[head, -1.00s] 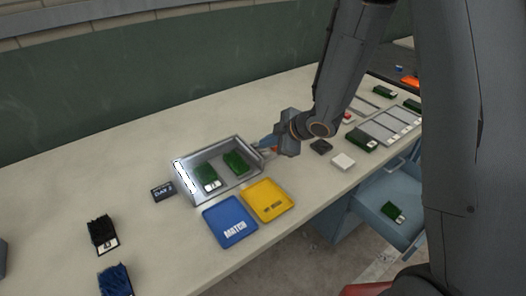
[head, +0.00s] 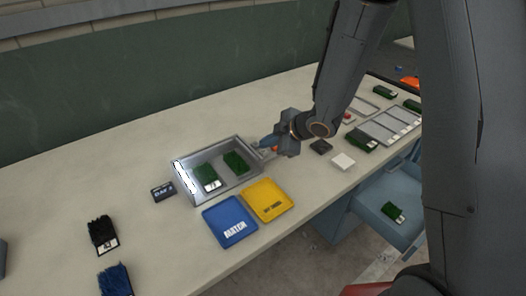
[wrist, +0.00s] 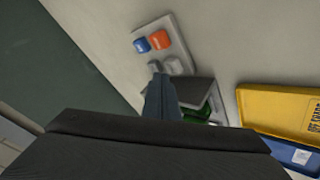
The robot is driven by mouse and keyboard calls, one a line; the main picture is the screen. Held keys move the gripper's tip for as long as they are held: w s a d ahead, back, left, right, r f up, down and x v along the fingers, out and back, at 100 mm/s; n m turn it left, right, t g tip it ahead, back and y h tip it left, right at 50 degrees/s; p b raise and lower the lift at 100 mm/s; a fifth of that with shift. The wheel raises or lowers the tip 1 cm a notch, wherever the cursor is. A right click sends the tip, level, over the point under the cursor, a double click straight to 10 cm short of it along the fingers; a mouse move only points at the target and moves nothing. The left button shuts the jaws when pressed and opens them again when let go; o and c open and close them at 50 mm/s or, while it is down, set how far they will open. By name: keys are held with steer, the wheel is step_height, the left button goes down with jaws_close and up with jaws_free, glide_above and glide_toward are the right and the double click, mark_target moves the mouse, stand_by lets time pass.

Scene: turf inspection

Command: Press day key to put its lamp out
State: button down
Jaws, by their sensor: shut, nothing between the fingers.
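A small key panel (wrist: 182,58) shows in the wrist view, with a blue key (wrist: 141,44), an orange key (wrist: 160,39) and two grey keys, left (wrist: 153,66) and right (wrist: 174,67). No lettering on the keys can be read, so I cannot tell which is the day key. My gripper (wrist: 160,80) is shut and empty, its tip at or just above the left grey key; contact cannot be told. In the head view my gripper (head: 263,143) hides most of the panel. A bright white strip lamp (head: 184,178) is lit inside the metal viewing box (head: 236,186).
The box holds two green turf samples. A dark DAY sign (head: 163,191) stands left of it. Blue MATCH (head: 230,221) and yellow (head: 267,200) trays lie in front. Black and blue tufts lie at the left. A blue drawer (head: 377,205) stands open below the bench.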

mark_target(267, 156)
steer(key=shift+f, duration=0.15)
stand_by(0.3)
steer(key=shift+f+b, duration=0.3)
steer(key=shift+f, duration=0.3)
stand_by(0.4)
steer(key=shift+r, duration=0.15)
steer(key=shift+r+p, duration=0.55)
steer(key=shift+r, duration=0.1)
step_height(267, 156, up, 6)
steer(key=p, duration=0.6)
stand_by(0.4)
